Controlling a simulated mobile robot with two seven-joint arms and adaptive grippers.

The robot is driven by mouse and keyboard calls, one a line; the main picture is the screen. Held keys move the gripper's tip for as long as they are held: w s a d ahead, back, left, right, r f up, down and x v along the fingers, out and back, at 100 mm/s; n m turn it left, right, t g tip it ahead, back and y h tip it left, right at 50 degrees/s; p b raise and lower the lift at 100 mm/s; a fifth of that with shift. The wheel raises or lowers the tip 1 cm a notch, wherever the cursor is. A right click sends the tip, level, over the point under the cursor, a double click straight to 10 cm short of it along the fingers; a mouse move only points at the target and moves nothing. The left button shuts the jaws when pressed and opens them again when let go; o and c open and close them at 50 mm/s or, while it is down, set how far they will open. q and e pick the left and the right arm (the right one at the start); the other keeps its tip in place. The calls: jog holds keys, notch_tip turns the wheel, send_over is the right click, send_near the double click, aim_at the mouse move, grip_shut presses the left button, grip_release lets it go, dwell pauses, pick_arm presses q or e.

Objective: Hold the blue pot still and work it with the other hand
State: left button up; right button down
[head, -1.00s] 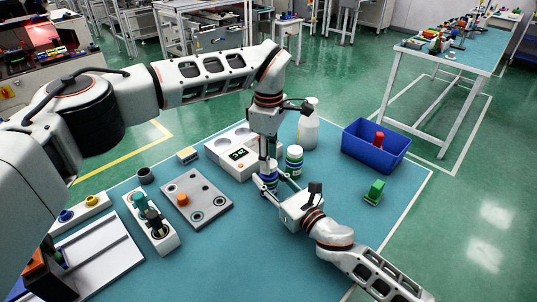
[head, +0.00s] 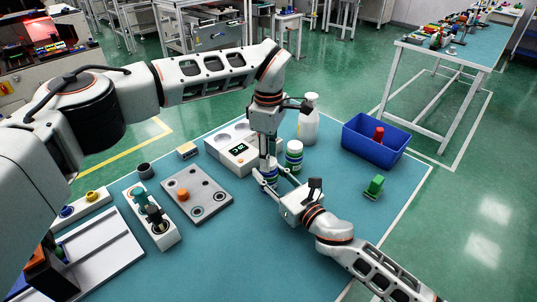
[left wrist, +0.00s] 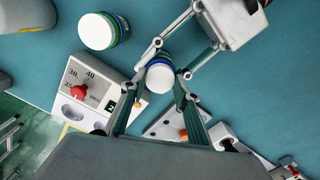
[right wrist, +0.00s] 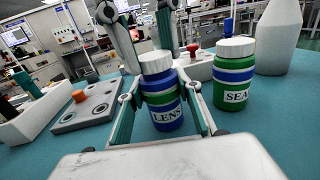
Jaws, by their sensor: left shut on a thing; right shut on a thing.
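The blue pot (head: 269,183) stands upright on the teal table, with a white lid, a green band and the label LENS. It shows clearly in the right wrist view (right wrist: 166,117), and its white lid (left wrist: 160,77) is seen from above in the left wrist view. My left gripper (head: 267,166) comes down from above, its fingers shut around the lid. My right gripper (head: 276,181) reaches in low from the side and is shut on the pot's body. In the head view the two grippers hide much of the pot.
A green pot (head: 294,155) labelled SEA stands close beside. A white bottle (head: 308,125) and a white device with a display (head: 232,160) are behind. A blue bin (head: 365,147) holds a red piece. A grey plate (head: 208,205) lies left. The front table is clear.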

pick_arm(q)
jog(key=shift+f, duration=0.25)
jog(key=m, duration=0.8)
jog(key=shift+m, duration=0.4)
jog(key=m, duration=0.3)
jog(key=shift+m, duration=0.3)
jog(key=m, duration=0.4)
jog(key=shift+m, duration=0.3)
jog(key=o, duration=0.7)
